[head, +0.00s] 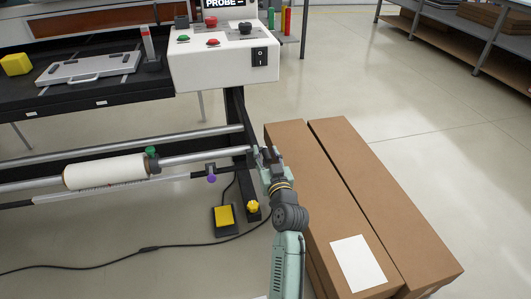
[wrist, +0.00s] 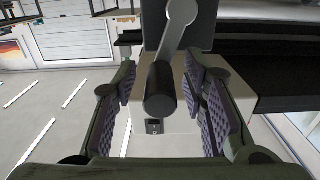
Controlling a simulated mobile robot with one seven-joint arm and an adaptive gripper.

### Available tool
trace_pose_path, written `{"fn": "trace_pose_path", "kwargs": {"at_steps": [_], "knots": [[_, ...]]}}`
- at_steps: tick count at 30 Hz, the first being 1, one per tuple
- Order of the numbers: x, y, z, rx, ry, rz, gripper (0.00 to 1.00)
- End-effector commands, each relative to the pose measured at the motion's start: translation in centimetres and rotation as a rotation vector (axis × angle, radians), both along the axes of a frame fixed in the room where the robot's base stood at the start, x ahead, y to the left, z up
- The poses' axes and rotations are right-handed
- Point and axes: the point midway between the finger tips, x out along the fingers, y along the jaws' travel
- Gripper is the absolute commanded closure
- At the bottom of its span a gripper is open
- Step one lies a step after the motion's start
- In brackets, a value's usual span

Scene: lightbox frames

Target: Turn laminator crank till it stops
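The laminator (head: 100,90) is a long black machine at the left with a white control box (head: 220,65) at its right end. In the wrist view its crank has a grey metal arm (wrist: 182,22) and a dark cylindrical handle (wrist: 160,92). My gripper (wrist: 163,98) is open, with one padded finger on each side of the handle and narrow gaps showing; I cannot tell how deep the handle sits between them. In the head view my gripper (head: 267,153) is at the machine's right end, below the control box, and the crank cannot be made out there.
Long cardboard boxes (head: 345,175) stand close to the right of my arm. A yellow foot pedal (head: 224,215) lies on the floor with a cable running left. A white roll (head: 105,172) sits on a lower bar. Open floor lies beyond the boxes.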

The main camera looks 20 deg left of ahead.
Motion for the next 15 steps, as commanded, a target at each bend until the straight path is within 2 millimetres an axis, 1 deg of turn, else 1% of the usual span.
{"fn": "trace_pose_path", "kwargs": {"at_steps": [2,15], "knots": [[0.00,0.00,0.00,0.000,0.000,0.000,0.61],[0.04,-0.04,0.02,0.000,0.000,-0.001,0.90]]}}
